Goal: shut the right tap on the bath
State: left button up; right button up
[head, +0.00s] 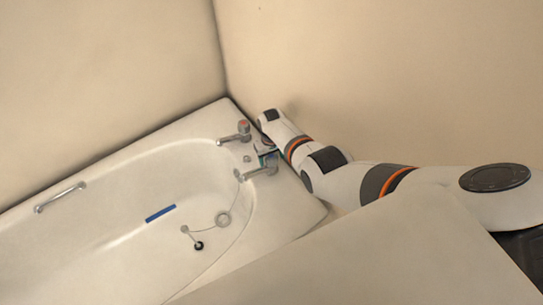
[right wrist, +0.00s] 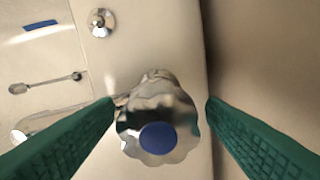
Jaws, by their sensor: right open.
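The right tap (right wrist: 160,115) fills the middle of the right wrist view, a chrome fluted handle with a blue cap. My right gripper (right wrist: 160,104) is open, with one green finger on each side of the handle. A gap shows between the handle and the right finger; the left finger is close to the handle, and I cannot tell whether it touches. In the head view my right gripper (head: 266,156) is over this tap, hiding its handle; its spout (head: 253,174) shows below. My left gripper is not in view.
The white bath (head: 110,245) has a second tap with a red cap (head: 243,127) beside my gripper. Beige walls (head: 400,80) stand close behind the taps.

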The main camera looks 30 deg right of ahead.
notch_tip(320, 180, up, 11)
jog(key=p, duration=0.4)
jog(key=shift+f+p, duration=0.2)
jog(key=shift+p, duration=0.2)
jog(key=shift+r, duration=0.7)
